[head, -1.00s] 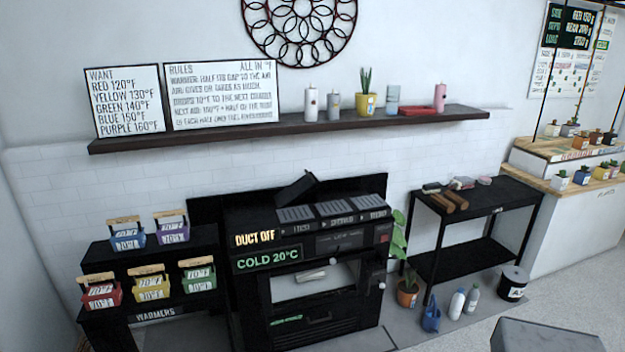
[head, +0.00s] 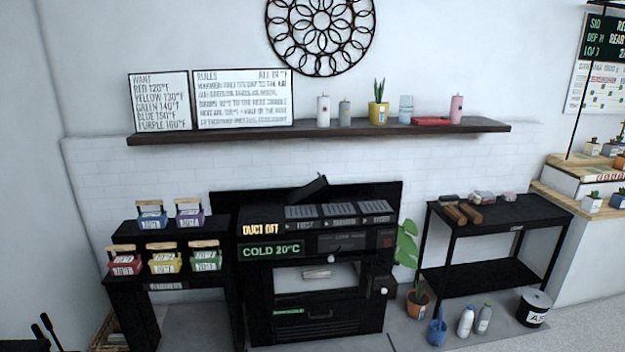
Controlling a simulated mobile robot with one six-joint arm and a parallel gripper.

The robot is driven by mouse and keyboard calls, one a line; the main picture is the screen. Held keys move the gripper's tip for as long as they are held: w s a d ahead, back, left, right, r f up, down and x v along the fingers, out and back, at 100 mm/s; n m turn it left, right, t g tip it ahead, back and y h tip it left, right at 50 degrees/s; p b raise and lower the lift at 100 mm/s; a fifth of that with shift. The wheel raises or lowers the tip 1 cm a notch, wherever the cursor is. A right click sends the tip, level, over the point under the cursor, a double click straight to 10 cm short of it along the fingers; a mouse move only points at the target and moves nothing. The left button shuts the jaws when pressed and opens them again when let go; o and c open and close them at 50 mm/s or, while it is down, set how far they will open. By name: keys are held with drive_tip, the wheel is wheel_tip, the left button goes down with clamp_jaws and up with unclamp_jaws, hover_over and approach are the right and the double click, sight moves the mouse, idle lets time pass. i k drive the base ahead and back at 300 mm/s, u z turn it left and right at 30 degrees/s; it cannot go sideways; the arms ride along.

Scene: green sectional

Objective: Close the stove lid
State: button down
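The black stove (head: 318,270) stands against the white tiled wall, with signs reading "DUCT OFF" and "COLD 20°C" on its front.
A black warmer stand (head: 130,290) with several coloured boxes is left of the stove. A potted plant (head: 418,296), bottles (head: 466,320), a bucket (head: 534,306) and a black side table (head: 500,213) are to the right. A shelf (head: 320,131) hangs above.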

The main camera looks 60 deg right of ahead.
sight(318, 185)
drive_tip(key=z, duration=0.7)
drive_tip(key=i, duration=1)
drive_tip(key=u, duration=0.1)
